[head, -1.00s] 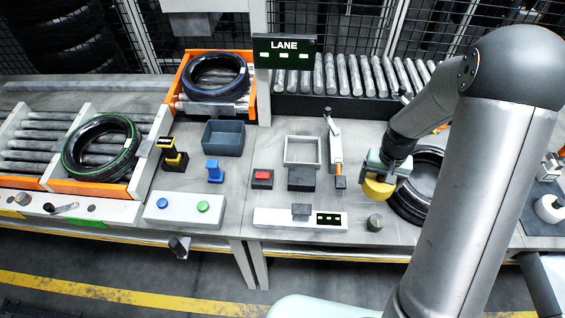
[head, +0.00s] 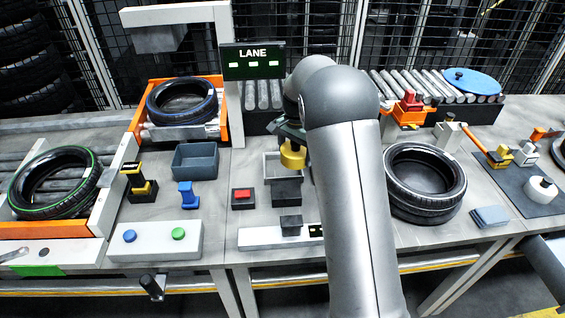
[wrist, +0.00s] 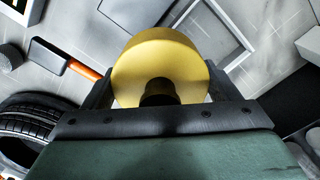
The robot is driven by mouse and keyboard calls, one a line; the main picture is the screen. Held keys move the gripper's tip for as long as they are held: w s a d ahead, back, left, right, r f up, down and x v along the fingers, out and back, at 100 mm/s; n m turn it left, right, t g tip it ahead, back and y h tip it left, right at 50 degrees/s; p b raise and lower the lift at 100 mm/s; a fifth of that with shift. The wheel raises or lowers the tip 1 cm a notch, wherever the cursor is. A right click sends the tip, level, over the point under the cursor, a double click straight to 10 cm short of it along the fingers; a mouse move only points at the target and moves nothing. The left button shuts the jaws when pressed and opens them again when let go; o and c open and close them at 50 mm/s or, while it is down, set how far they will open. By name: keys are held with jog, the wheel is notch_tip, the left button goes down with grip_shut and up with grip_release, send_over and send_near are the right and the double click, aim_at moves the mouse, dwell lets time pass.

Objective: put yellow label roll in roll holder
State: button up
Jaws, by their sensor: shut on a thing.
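The yellow label roll (head: 292,155) is held in my gripper (head: 291,140), above the bench beside a pale square open frame (head: 271,167). In the wrist view the roll (wrist: 160,62) sits between the two fingers of my gripper (wrist: 162,88), its round face and dark core hole towards the camera. The frame (wrist: 236,22) shows behind the roll there, and the roll looks raised above it. The frame may be the roll holder; I cannot tell for sure. My arm hides part of the bench to its right.
A dark box (head: 286,194) stands just in front of the frame, with a red button box (head: 243,197) to its left. A grey bin (head: 195,160) is further left. Stacked tyres (head: 425,180) stand right of my arm. An orange-handled tool (wrist: 80,68) lies near the gripper.

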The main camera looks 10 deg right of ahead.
jog(key=p, duration=0.2)
send_over(282, 170)
notch_tip(282, 170, down, 7)
jog(key=shift+r, duration=0.1)
jog(key=shift+f, duration=1.5)
